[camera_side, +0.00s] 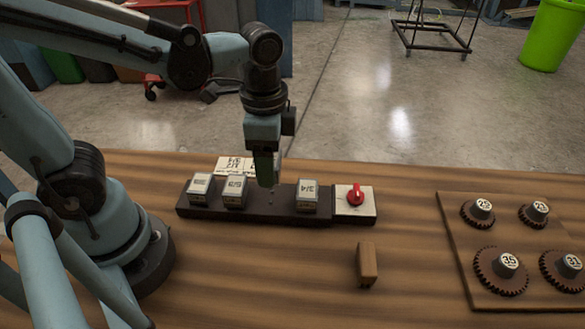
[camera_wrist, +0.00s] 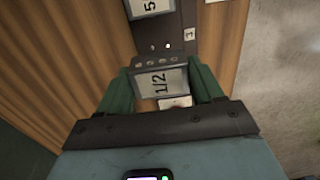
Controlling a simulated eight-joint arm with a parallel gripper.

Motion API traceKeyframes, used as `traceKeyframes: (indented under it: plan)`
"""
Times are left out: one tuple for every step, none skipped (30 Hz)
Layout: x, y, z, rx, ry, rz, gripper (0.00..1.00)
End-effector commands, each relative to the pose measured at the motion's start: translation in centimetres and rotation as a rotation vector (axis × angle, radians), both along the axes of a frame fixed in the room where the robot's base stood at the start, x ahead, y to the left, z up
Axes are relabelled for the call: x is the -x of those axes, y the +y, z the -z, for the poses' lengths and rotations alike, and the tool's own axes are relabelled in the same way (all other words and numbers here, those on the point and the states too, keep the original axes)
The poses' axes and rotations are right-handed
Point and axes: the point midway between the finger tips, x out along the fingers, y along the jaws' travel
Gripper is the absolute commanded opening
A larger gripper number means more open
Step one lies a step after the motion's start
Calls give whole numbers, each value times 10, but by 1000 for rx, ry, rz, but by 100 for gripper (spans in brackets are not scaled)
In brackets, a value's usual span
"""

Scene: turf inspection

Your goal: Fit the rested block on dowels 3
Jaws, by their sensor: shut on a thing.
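My gripper (camera_wrist: 160,80) is shut on a grey block marked 1/2 (camera_wrist: 160,84), with one green finger on each side of it. In the side view my gripper (camera_side: 267,170) is above the gap in a dark rail (camera_side: 255,212), and the finger mostly hides the block. In the wrist view two small bright dowels (camera_wrist: 160,46) show bare in the rail, just past the block's edge, beside a tag marked 3 (camera_wrist: 190,33). The block looks apart from these dowels; its exact height above the rail is unclear.
Labelled blocks stand on the rail left (camera_side: 235,190) and right (camera_side: 307,196) of the gap. A red knob (camera_side: 355,195) sits at its right end. A white card (camera_side: 232,164) lies behind. A brown block (camera_side: 367,263) and a gear board (camera_side: 460,265) are on the table.

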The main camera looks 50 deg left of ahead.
Motion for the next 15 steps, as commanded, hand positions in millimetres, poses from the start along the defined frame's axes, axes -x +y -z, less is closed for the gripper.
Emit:
traceKeyframes:
  plan:
    - [0,0,4,0,0,0,31]
    - [0,0,7,0,0,0,31]
    - [0,0,10,0,0,0,31]
    - [0,0,13,0,0,0,31]
    - [0,0,16,0,0,0,31]
    - [0,0,19,0,0,0,31]
    - [0,0,22,0,0,0,31]
    - [0,0,25,0,0,0,31]
    - [0,0,28,0,0,0,31]
    - [0,0,31,0,0,0,31]
    - [0,0,33,0,0,0,31]
    - [0,0,36,0,0,0,31]
    - [0,0,38,0,0,0,31]
    - [0,0,40,0,0,0,31]
    - [0,0,42,0,0,0,31]
